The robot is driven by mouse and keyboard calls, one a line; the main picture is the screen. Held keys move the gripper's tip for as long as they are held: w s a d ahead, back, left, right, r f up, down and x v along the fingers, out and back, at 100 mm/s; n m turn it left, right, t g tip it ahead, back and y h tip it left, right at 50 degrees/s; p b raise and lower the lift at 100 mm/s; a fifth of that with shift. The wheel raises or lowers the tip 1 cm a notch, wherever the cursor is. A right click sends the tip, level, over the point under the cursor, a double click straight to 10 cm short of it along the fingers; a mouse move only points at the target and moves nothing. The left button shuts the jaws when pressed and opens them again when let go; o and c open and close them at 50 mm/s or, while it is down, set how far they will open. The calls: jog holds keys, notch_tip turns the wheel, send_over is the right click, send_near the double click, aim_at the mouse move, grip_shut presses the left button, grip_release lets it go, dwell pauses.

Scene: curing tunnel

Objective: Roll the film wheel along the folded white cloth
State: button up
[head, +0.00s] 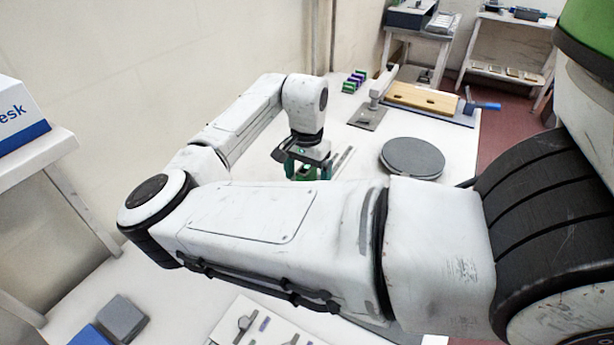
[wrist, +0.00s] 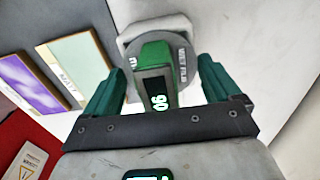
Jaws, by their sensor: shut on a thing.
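My gripper (head: 306,170) points down over the white table, beyond my forearm, in the head view. In the wrist view, the green fingers of my gripper (wrist: 164,72) stand on both sides of the film wheel (wrist: 155,62), a green and grey piece marked "WET FILM" and "90", and are shut on it. A pale, rounded block (wrist: 140,26) shows behind the wheel; I cannot tell whether it is the folded white cloth. I cannot make out whether the wheel touches anything beneath it. In the head view, the wheel is mostly hidden by the gripper.
A grey round disc (head: 412,158) lies right of the gripper. Behind it are a wooden board (head: 424,98) and small coloured blocks (head: 354,82). A grey block (head: 121,318) lies at the front left. Framed purple (wrist: 60,82) and green panels show in the wrist view.

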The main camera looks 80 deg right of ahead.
notch_tip(320, 180, up, 10)
notch_tip(320, 180, up, 8)
jog(key=p, duration=0.7)
dwell(0.7)
jog(key=shift+f, duration=0.1)
